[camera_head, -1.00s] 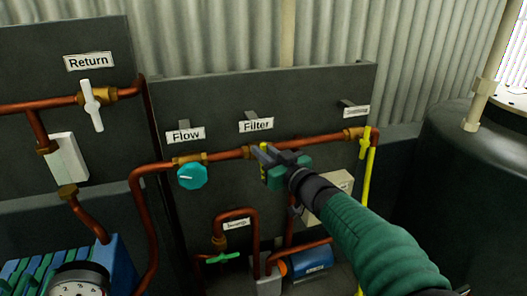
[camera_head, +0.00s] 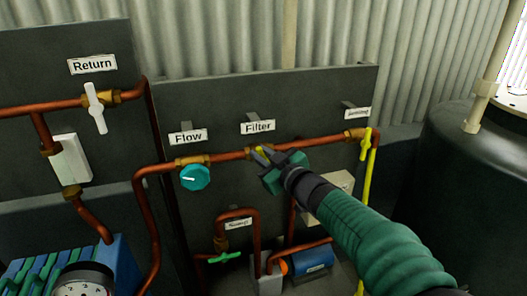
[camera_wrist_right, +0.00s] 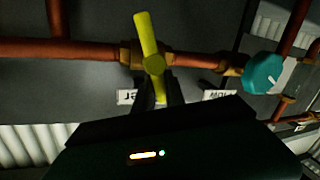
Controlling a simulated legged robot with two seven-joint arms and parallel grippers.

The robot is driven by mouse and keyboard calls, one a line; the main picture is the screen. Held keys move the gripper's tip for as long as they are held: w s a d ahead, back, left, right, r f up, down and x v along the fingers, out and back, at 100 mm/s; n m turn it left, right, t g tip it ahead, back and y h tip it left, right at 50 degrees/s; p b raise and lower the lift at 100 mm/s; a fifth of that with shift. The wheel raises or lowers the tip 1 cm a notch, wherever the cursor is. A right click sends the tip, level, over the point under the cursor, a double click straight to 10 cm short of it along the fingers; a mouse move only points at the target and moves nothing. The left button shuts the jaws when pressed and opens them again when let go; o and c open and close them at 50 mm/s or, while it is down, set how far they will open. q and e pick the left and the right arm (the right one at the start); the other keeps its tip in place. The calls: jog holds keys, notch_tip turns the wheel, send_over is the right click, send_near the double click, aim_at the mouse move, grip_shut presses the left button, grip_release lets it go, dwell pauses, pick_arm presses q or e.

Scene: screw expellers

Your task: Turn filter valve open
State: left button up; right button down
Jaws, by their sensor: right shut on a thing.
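The filter valve's yellow handle (camera_head: 260,154) sits on the copper pipe below the "Filter" label (camera_head: 257,127). In the head view my right gripper (camera_head: 267,155) is at the handle and hides most of it. The right wrist view, turned upside down, shows the yellow handle (camera_wrist_right: 146,36) lying across the pipe, nearly at right angles and slightly tilted. The right gripper (camera_wrist_right: 154,92) is shut on the end of the handle on the label side. My left gripper is not in view.
A teal flow knob (camera_head: 195,177) is left of the filter valve on the same pipe. Another yellow valve handle (camera_head: 366,142) is to the right. The white return valve (camera_head: 95,107) is at the upper left. A dark tank (camera_head: 470,180) stands at the right.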

jog(key=n, duration=0.2)
jog(key=a+n+h, duration=0.1)
jog(key=shift+s+f, duration=0.15)
jog(key=shift+f, duration=0.15)
jog(key=shift+s+a+f+n+h+b, duration=0.15)
jog(key=shift+f+n+h+b, duration=0.35)
jog(key=shift+n+b, duration=0.75)
jog(key=shift+a+f+n+h+b, duration=0.2)
jog(key=shift+f+n+h+b, duration=0.3)
jog(key=shift+n+b, duration=0.65)
jog(key=shift+s+a+f+n+h+b, duration=0.15)
jog(key=shift+f+n+h+b, duration=0.45)
jog(key=shift+n, duration=1)
jog(key=shift+w+r+b, duration=0.1)
jog(key=shift+r+b, duration=0.05)
jog(key=shift+b, duration=0.15)
jog(key=c, duration=1.5)
grip_release()
jog(key=shift+o, duration=0.6)
jog(key=shift+w+a, duration=0.1)
jog(key=shift+r, duration=0.1)
